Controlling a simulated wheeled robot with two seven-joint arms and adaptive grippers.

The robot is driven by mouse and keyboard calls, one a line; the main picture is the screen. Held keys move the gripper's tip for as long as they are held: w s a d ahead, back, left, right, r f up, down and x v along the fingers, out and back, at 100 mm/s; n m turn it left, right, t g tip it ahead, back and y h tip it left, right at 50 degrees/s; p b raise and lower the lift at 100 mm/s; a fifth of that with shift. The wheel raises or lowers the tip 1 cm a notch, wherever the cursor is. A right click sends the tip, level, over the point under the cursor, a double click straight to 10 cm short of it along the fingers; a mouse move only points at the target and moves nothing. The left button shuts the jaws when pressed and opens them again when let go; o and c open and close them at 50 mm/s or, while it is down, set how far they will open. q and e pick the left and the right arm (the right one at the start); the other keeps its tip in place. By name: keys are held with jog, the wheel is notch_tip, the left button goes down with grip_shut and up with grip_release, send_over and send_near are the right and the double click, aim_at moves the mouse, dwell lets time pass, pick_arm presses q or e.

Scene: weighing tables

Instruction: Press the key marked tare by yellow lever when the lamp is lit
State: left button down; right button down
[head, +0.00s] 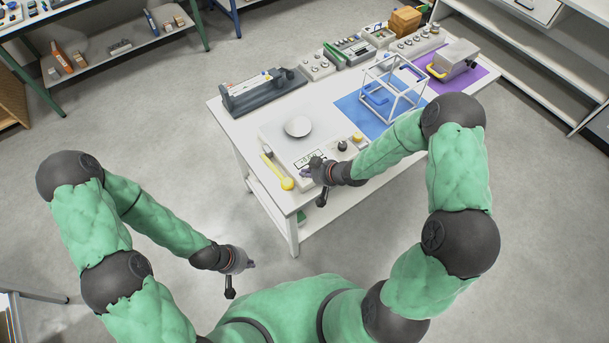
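A white weighing scale (275,132) with a round pale pan (298,126) stands at the near end of the white table. A small display (308,158) with dark characters is on its front part. The yellow lever (276,172) lies along the scale's left front side. The key marked tare cannot be made out, and I cannot tell which part is the lamp or whether it is lit. My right gripper (309,170) is at the scale's front, right of the lever, covering part of the panel; contact is unclear. My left gripper (248,265) is off the table, over the floor.
A dark grey device (262,95) sits at the table's left edge. A white wire-frame cube (395,88) stands on a blue mat (352,113). A grey box with a yellow handle (454,58) is on a purple mat (484,72). Trays line the back edge.

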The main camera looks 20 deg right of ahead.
dwell(0.5)
jog(key=shift+r+p, duration=0.7)
jog(key=shift+p, duration=0.05)
notch_tip(320, 180, up, 5)
jog(key=p, duration=0.4)
dwell(0.8)
